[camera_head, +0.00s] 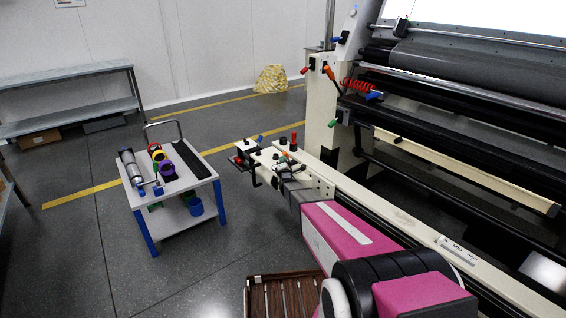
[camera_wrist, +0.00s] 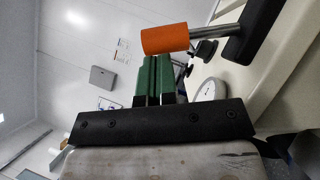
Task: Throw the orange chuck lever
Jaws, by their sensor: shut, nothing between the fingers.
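The orange chuck lever shows in the wrist view as a thick orange handle (camera_wrist: 165,38) on a metal rod that runs right to a black hub (camera_wrist: 253,30). My gripper (camera_wrist: 154,62) has green fingers pressed together, with nothing between them. In the wrist picture its fingertips lie right at the lower edge of the orange handle. Whether they touch it I cannot tell. In the head view my arm reaches over the machine's front beam, and its gripper end is small and partly hidden among the fittings there.
A round white dial (camera_wrist: 208,90) is close to my fingers on the right. In the head view a white cart (camera_head: 183,188) with rolls stands left of the beam. The machine's rollers (camera_head: 470,75) fill the right. Open floor lies between cart and arm.

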